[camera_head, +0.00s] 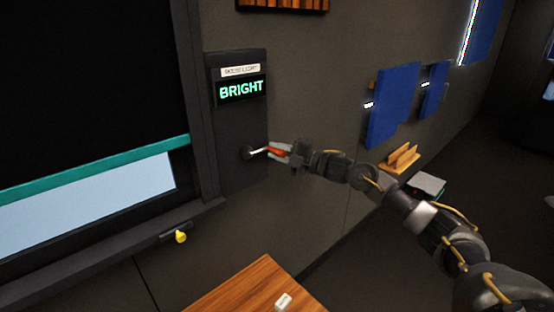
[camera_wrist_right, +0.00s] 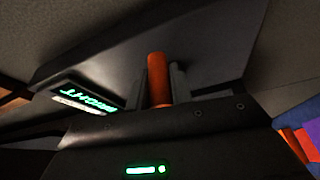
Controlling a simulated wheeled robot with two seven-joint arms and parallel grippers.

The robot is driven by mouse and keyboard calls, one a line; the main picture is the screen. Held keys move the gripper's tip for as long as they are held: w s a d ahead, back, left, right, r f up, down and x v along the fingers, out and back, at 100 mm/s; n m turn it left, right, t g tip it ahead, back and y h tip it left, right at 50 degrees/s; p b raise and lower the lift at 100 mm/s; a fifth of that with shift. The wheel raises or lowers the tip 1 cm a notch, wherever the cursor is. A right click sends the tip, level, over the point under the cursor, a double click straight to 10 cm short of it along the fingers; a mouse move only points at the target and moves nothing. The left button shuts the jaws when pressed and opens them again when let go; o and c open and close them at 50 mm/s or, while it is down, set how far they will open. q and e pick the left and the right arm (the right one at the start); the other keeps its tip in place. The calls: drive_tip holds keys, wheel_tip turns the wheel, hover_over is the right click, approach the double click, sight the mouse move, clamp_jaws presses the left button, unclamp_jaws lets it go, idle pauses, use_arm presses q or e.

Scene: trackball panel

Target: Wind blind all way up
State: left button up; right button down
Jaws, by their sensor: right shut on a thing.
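The blind (camera_head: 85,85) is a black sheet in a dark window frame at the left of the head view. Its teal bottom bar (camera_head: 95,169) hangs tilted in the picture, with a pale strip of window (camera_head: 90,200) showing below it. A dark wall panel (camera_head: 232,175) right of the window carries a display reading BRIGHT (camera_head: 241,89) and a small crank with a metal arm (camera_head: 256,151) and an orange handle (camera_wrist_right: 157,78). My right gripper (camera_head: 279,151) is shut on the orange handle, which stands between its fingers in the wrist view. My left gripper is not in view.
A yellow knob (camera_head: 181,237) sticks out below the window sill. A wooden table (camera_head: 245,288) with a small white block (camera_head: 284,301) is at the bottom. Blue panels (camera_head: 393,105) and a wooden holder (camera_head: 401,160) are on the wall to the right.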

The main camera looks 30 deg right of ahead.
drive_tip(key=r+n, duration=0.1)
drive_tip(key=r+n+g, duration=0.1)
drive_tip(key=n, duration=0.1)
drive_tip(key=shift+a+r+h, duration=0.2)
drive_tip(key=shift+r+h, duration=0.2)
drive_tip(key=shift+s+a+r+n+g+h+p, duration=0.1)
drive_tip(key=shift+a+r+n+g+h+p, duration=0.3)
drive_tip(key=shift+n, duration=0.5)
drive_tip(key=shift+s+a+r+n+g+h+p, duration=0.1)
drive_tip(key=shift+a+r+n+h+p, duration=0.1)
drive_tip(key=shift+r+n, duration=0.55)
drive_tip(key=shift+f, duration=0.2)
drive_tip(key=c, duration=1.3)
unclamp_jaws()
drive_tip(key=shift+a, duration=0.1)
drive_tip(key=shift+o, duration=0.2)
drive_tip(key=shift+f, duration=0.1)
